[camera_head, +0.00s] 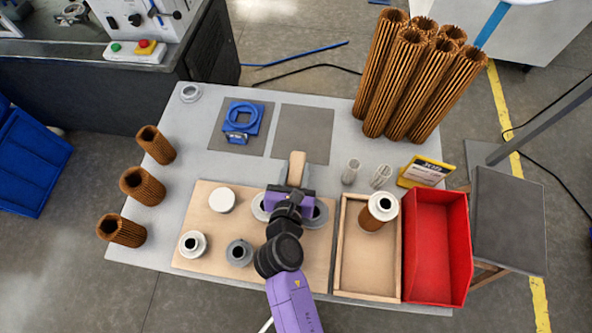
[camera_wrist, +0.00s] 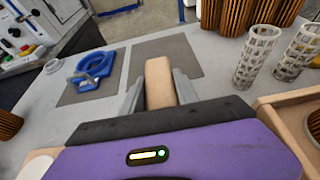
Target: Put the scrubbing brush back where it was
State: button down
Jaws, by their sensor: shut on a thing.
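The scrubbing brush (camera_head: 297,168) shows as a tan wooden piece sticking out past my gripper (camera_head: 292,183). In the wrist view the brush (camera_wrist: 158,80) sits between the two grey fingers of my gripper (camera_wrist: 158,92), which is shut on it. Its bristles are not visible, and I cannot tell its height above the table. It points toward the bare right grey mat (camera_head: 302,134), which lies just beyond it. That mat also shows in the wrist view (camera_wrist: 176,48). The left grey mat (camera_head: 222,140) holds a blue clamp-like fixture (camera_head: 242,118).
A wooden board (camera_head: 212,255) with white and grey caps lies under my arm. A wooden tray (camera_head: 368,282) holds a capped cartridge (camera_head: 377,213); a red bin (camera_head: 436,290) stands beside it. Brown filters stand at left (camera_head: 143,186) and back right (camera_head: 408,85). Two mesh tubes (camera_head: 351,170) stand near the tray.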

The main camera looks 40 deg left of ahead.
jog(key=shift+f, duration=0.15)
jog(key=shift+f, duration=0.45)
jog(key=shift+f+b, duration=0.1)
jog(key=shift+b, duration=0.2)
jog(key=c, duration=0.9)
grip_release()
jog(key=shift+f, duration=0.15)
jog(key=shift+d, duration=0.1)
jog(key=v, duration=0.6)
jog(key=r+p+v, duration=0.1)
jog(key=v, duration=0.5)
jog(key=shift+r, duration=0.3)
